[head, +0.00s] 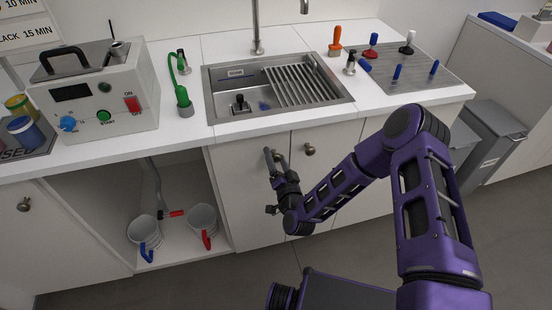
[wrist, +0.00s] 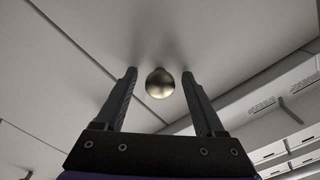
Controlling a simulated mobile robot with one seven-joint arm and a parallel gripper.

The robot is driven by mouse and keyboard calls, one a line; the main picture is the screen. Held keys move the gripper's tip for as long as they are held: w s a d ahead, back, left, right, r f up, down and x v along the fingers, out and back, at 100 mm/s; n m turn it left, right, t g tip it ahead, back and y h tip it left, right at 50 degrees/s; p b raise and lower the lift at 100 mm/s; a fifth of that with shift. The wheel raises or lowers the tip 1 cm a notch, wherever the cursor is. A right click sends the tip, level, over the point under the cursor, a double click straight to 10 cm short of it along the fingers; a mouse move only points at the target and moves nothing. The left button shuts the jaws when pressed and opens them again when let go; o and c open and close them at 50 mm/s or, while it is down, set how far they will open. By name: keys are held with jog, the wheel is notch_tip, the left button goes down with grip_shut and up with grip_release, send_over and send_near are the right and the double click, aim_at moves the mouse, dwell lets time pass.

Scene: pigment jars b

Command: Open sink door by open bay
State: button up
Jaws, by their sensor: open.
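The sink door by the open bay (head: 236,190) is a pale panel under the sink, right of the open bay (head: 125,200). It looks shut. Its round brass knob (wrist: 160,84) shows in the wrist view between my two fingers. In the head view my gripper (head: 271,154) is at the upper right of this door and partly hides the knob. My gripper is open, with a finger on each side of the knob and a visible gap to each. The other sink door (head: 335,160) is also shut, with its own knob (head: 309,149).
The open bay holds two grey buckets, one with a blue handle (head: 143,232) and one with a red handle (head: 203,220). The sink (head: 215,105) is above the doors. A grey bin (head: 492,140) stands at the right. The floor before the doors looks clear apart from my own body.

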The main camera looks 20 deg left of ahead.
jog(key=shift+c, duration=0.3)
grip_shut()
dwell(1.1)
